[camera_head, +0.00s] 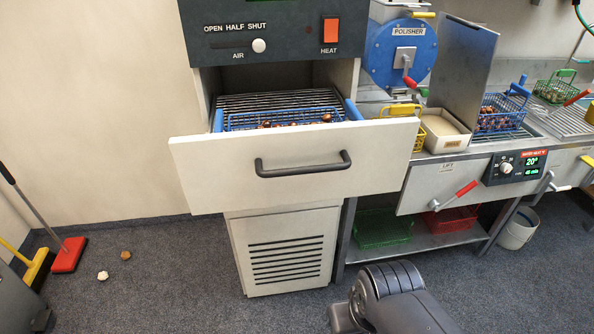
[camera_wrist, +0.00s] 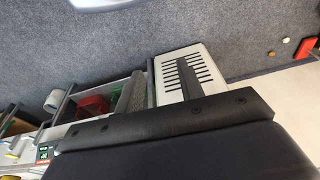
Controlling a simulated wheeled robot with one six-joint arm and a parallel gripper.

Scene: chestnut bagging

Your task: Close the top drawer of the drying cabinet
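The drying cabinet (camera_head: 275,28) stands in the middle of the head view. Its top drawer (camera_head: 220,165) is pulled out toward me, with a pale front and a black bar handle (camera_head: 304,165). A blue wire basket (camera_head: 232,124) with several chestnuts sits on the rack inside. In the wrist view, my gripper (camera_wrist: 161,88) has two dark fingers standing apart with nothing between them. Behind them is the cabinet's slatted lower panel (camera_wrist: 202,68). The gripper does not show in the head view, where only my dark arm link (camera_head: 395,300) appears, low and clear of the drawer.
A workbench (camera_head: 440,177) with a blue polisher (camera_head: 400,50) and baskets stands right of the cabinet. A red-headed broom (camera_head: 68,255) leans at the left. Two small pieces lie on the carpet (camera_head: 160,290). The floor before the cabinet is mostly free.

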